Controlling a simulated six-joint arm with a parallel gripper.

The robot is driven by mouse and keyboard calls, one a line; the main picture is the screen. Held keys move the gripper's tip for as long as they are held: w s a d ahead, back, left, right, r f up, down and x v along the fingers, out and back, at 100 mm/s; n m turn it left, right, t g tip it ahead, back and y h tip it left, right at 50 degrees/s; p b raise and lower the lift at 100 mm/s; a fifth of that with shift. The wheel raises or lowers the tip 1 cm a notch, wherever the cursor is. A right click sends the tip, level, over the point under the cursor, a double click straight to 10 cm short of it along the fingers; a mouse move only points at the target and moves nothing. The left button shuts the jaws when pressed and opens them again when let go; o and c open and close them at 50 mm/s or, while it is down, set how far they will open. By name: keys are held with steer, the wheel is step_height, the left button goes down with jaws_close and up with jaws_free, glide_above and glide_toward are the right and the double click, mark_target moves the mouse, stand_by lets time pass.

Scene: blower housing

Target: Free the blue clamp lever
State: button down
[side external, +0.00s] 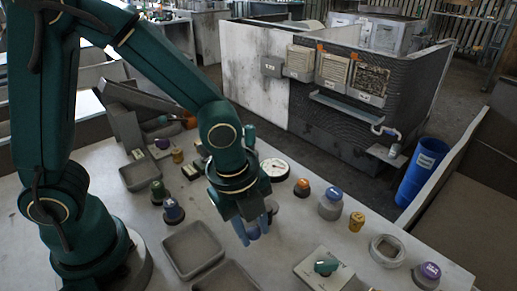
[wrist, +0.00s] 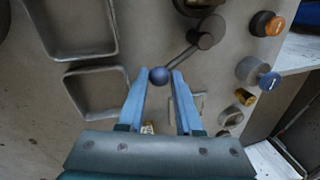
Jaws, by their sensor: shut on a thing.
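The blue clamp lever's round knob (wrist: 159,76) sits between my fingertips in the wrist view. Its thin dark arm (wrist: 182,56) runs up and right to a dark grey pivot (wrist: 206,36). My gripper (wrist: 160,80) has its two blue fingers shut on the knob, one on each side. In the side external view my gripper (side external: 252,231) points down just above the table. It hides the lever's knob there. I cannot tell whether the clamp is still tight.
Two shallow grey trays (side external: 168,252) lie to the front left of my gripper. A round white dial (side external: 275,169) stands behind. An orange-topped button (side external: 302,187), a blue-topped button (side external: 331,206), a yellow cylinder (side external: 357,221) and a green-knobbed plate (side external: 326,267) stand to the right.

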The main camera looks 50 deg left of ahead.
steer(key=a+m, duration=0.2)
steer(key=m, duration=0.1)
steer(key=shift+s, duration=0.35)
steer(key=shift+a+m+h, duration=0.4)
steer(key=shift+a+m, duration=0.15)
steer(key=shift+m, duration=0.35)
steer(key=shift+a, duration=0.1)
steer(key=c, duration=0.6)
jaws_free()
steer(key=shift+v, duration=2.6)
